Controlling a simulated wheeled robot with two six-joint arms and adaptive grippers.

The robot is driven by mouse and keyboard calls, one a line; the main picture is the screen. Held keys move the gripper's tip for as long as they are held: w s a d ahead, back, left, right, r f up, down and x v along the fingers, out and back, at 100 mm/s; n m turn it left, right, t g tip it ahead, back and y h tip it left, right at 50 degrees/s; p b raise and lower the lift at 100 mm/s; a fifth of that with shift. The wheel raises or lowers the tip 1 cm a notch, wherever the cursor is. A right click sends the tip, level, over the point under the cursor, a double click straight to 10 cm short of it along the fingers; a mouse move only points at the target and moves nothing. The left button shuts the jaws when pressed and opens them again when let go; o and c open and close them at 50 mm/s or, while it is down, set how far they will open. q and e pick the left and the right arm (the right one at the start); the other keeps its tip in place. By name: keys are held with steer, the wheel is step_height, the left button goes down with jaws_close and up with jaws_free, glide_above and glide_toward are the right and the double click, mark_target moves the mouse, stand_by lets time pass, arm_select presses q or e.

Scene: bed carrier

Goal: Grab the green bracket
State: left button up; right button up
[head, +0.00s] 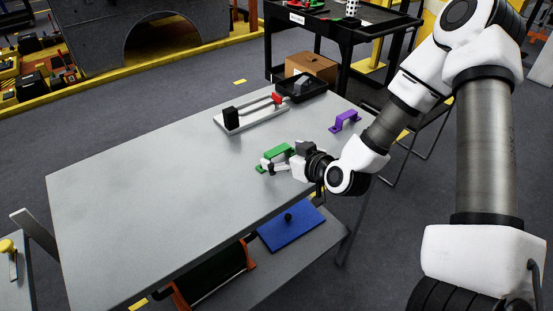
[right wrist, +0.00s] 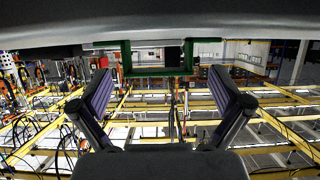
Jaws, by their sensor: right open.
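The green bracket (head: 277,152) stands on the grey table, near the table's right part. My right gripper (head: 267,165) is low over the table, right beside the bracket on its near side, and hides part of it. In the right wrist view, the bracket (right wrist: 155,72) shows as a green bar with two legs, ahead of and between the spread fingers of my right gripper (right wrist: 163,90). The fingers are open with nothing held. I cannot tell whether they touch the bracket. My left gripper is not in view.
On the grey table (head: 140,180), a purple bracket (head: 345,120) stands to the right. A pale fixture (head: 248,115) with black and red parts and a black tray (head: 302,88) lie behind. The table's left half is clear. A blue plate (head: 290,228) lies on the lower shelf.

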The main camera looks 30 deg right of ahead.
steer(key=shift+x, duration=1.2)
steer(key=shift+s+d, duration=0.1)
steer(key=c, duration=1.3)
steer(key=shift+o, duration=0.2)
